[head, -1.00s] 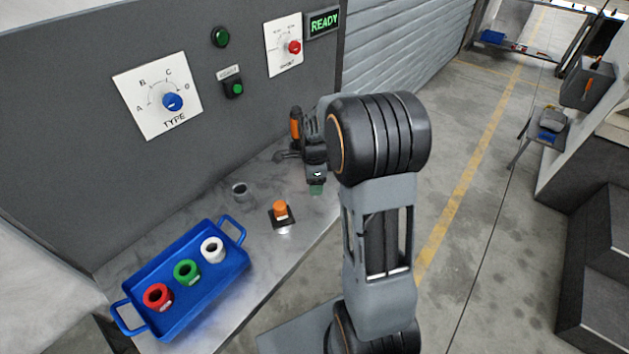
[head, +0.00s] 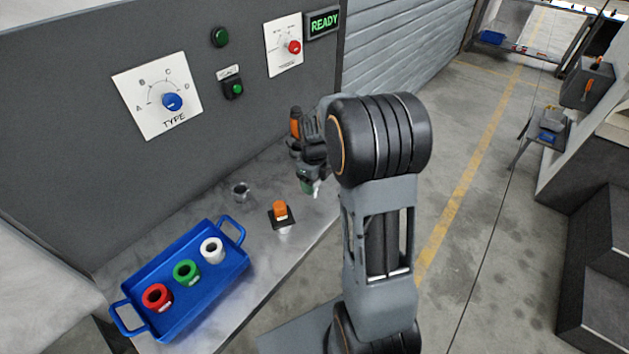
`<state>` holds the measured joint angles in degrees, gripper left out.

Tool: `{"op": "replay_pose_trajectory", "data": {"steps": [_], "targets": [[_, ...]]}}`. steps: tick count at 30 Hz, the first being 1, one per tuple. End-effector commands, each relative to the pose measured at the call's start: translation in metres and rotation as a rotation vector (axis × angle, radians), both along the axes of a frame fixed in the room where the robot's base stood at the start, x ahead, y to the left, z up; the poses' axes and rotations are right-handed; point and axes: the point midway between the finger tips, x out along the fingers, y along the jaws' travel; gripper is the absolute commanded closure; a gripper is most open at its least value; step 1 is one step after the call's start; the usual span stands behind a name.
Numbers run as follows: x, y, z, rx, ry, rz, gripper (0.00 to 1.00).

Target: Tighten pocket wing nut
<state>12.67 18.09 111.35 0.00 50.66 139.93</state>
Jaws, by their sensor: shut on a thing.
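My gripper (head: 307,184) points down over the far right part of the grey bench, partly behind my own arm. It is shut on a small greenish piece, of which only the lower end shows. A pale tip shows beside it. I cannot tell whether this piece is the wing nut, or whether it touches the bench. A short grey round cup (head: 240,191) stands further left. No wing shape is clear anywhere.
A blue tray (head: 219,284) with red (head: 157,297), green (head: 186,271) and white (head: 211,250) rings lies at the bench's left. A grey panel (head: 150,190) with knobs and a lit READY sign (head: 323,22) rises behind. Open floor lies right of the bench.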

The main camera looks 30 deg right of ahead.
Motion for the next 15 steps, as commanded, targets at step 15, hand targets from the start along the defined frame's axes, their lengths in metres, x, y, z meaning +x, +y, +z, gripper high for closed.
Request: {"op": "replay_pose_trajectory", "data": {"steps": [15], "targets": [[0.0031, -0.0011, 0.0044, -0.003, -0.014, -0.057, 0.64]]}}
